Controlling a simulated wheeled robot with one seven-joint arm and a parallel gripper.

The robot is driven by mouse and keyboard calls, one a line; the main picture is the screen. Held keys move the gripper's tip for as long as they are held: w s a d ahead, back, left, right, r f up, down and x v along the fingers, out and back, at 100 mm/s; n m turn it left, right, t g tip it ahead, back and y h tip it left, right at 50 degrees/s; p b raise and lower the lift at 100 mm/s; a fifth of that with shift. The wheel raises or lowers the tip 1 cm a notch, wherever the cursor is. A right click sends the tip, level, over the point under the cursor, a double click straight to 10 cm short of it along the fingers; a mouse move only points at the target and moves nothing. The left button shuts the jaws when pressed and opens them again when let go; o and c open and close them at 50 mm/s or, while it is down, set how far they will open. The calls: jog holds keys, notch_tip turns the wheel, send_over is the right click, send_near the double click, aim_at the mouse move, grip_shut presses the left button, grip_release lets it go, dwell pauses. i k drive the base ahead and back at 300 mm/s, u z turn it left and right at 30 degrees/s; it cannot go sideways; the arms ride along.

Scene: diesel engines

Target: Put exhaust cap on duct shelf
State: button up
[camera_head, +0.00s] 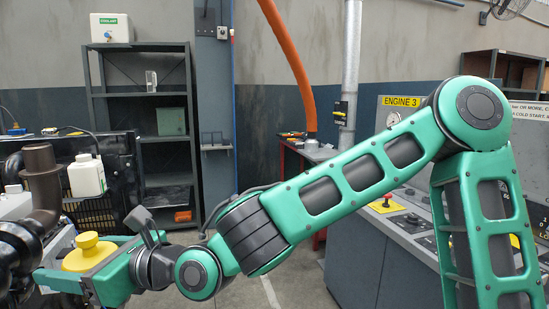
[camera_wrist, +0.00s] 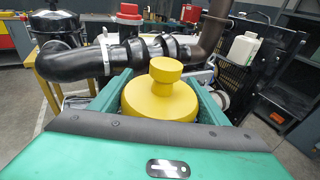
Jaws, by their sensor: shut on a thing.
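The yellow exhaust cap (camera_head: 88,254) is a wide round body with a knob on top. My gripper (camera_head: 75,268) is shut on it at the lower left of the head view. In the wrist view the cap (camera_wrist: 160,98) sits upright between the two green fingers of my gripper (camera_wrist: 158,88); its lower part is hidden by the gripper.
The brown exhaust pipe (camera_head: 41,185) and black engine piping (camera_wrist: 110,58) are close beyond my gripper. A white bottle (camera_head: 87,176) stands by the radiator. A dark rack (camera_head: 138,100) is behind. A control console (camera_head: 390,240) is at right. Some floor in between is clear.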

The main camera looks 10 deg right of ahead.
aim_at(323, 156)
jog(key=z, duration=0.05)
jog(key=i, duration=3.55)
jog(key=z, duration=2.05)
